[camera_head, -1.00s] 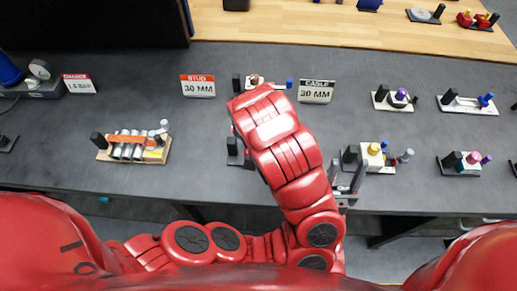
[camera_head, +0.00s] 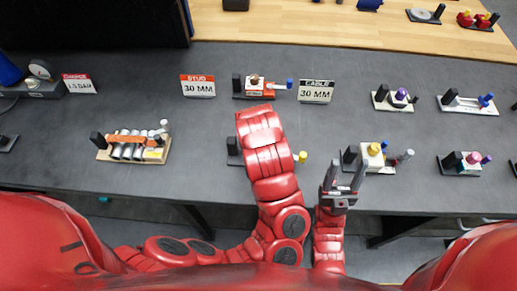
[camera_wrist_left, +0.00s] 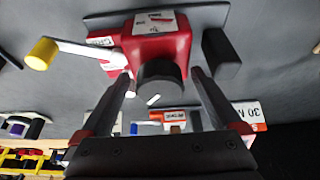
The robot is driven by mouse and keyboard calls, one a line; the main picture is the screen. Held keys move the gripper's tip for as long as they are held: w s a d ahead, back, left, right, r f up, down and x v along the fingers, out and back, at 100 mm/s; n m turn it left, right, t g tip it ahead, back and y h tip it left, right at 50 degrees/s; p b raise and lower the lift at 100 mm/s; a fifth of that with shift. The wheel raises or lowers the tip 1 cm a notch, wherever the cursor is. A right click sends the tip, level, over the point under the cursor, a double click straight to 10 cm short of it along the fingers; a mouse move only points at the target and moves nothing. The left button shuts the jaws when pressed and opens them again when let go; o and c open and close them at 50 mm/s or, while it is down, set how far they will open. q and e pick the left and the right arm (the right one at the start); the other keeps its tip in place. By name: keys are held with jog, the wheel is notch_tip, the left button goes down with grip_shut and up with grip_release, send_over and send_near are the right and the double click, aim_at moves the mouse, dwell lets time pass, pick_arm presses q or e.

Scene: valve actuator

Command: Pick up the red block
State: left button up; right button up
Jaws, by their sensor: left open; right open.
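A red block (camera_wrist_left: 157,42) on a dark base shows in the left wrist view, with a yellow-ended lever (camera_wrist_left: 42,53) to its left and a black round knob (camera_wrist_left: 160,78) facing my left gripper. My left gripper (camera_wrist_left: 160,84) is open, its fingers apart on either side of the knob; I cannot tell if they touch it. In the head view, my left arm hides the block and left gripper; only the black post (camera_head: 233,145) and yellow lever end (camera_head: 302,157) show. My right gripper (camera_head: 343,180) is open and empty near the table's front edge.
Behind stands an orange-red valve unit (camera_head: 262,88) between the STUD sign (camera_head: 197,86) and CABLE sign (camera_head: 316,91). A yellow valve unit (camera_head: 373,160) stands close to my right gripper. A tray of cylinders (camera_head: 134,146) lies left, with bare grey table between.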

pick_arm(q)
jog(key=shift+c, duration=0.3)
grip_shut()
jog(key=shift+r, duration=0.15)
dwell(0.3)
notch_tip(320, 180, up, 9)
jog(key=shift+w+f, duration=0.1)
jog(key=shift+f, duration=4.1)
